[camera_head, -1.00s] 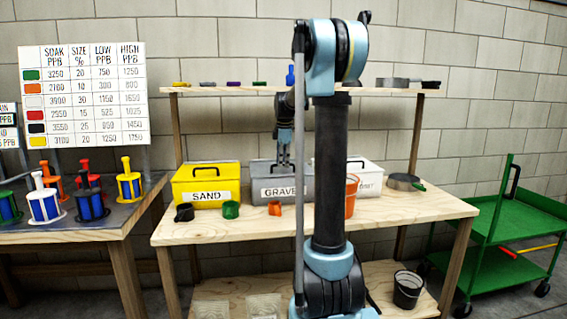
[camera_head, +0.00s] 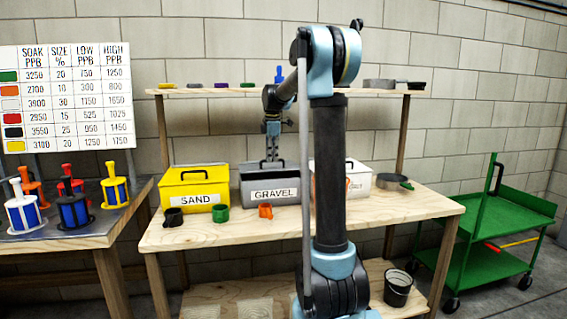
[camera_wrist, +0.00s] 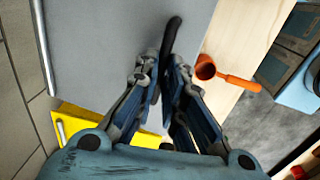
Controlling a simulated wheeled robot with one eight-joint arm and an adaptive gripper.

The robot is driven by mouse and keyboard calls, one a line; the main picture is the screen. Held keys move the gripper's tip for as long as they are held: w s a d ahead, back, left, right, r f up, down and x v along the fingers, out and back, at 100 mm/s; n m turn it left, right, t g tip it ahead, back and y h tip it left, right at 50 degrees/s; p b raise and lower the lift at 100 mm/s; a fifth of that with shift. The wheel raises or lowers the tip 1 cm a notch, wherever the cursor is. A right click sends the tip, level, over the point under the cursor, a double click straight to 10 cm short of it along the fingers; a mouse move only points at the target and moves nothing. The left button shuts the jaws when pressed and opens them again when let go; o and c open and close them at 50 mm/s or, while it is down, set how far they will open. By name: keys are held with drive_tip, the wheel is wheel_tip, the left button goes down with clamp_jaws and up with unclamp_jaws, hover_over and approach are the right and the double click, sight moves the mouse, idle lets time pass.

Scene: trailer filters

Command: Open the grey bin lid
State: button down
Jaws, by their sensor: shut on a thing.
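The grey bin (camera_head: 248,194), labelled GRAVEL, stands in the middle of the wooden workbench. Its grey lid (camera_wrist: 100,45) fills much of the wrist view, with a dark bar handle (camera_wrist: 173,32) on top. My gripper (camera_wrist: 164,66) is shut on this handle, with one finger on each side of it. In the head view my gripper (camera_head: 272,157) reaches down onto the lid from above. The lid looks down on the bin; a small gap cannot be told.
A yellow SAND bin (camera_head: 180,185) stands left of the grey bin, and a white bin (camera_head: 358,181) right, partly hidden by my arm. Black, green and orange scoops (camera_head: 265,210) lie in front. A shelf (camera_head: 300,92) runs above. A green cart (camera_head: 500,225) stands at right.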

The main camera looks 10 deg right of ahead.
drive_tip(key=w+r, duration=0.3)
drive_tip(key=r, duration=0.2)
drive_tip(key=shift+a+r, duration=0.1)
drive_tip(key=c, duration=1.9)
unclamp_jaws()
drive_tip(key=shift+o, duration=1.1)
drive_tip(key=shift+w+f, duration=0.3)
drive_tip(key=shift+s+r, duration=0.1)
drive_tip(key=shift+s, duration=0.05)
wheel_tip(320, 180, up, 12)
drive_tip(key=shift+s, duration=0.3)
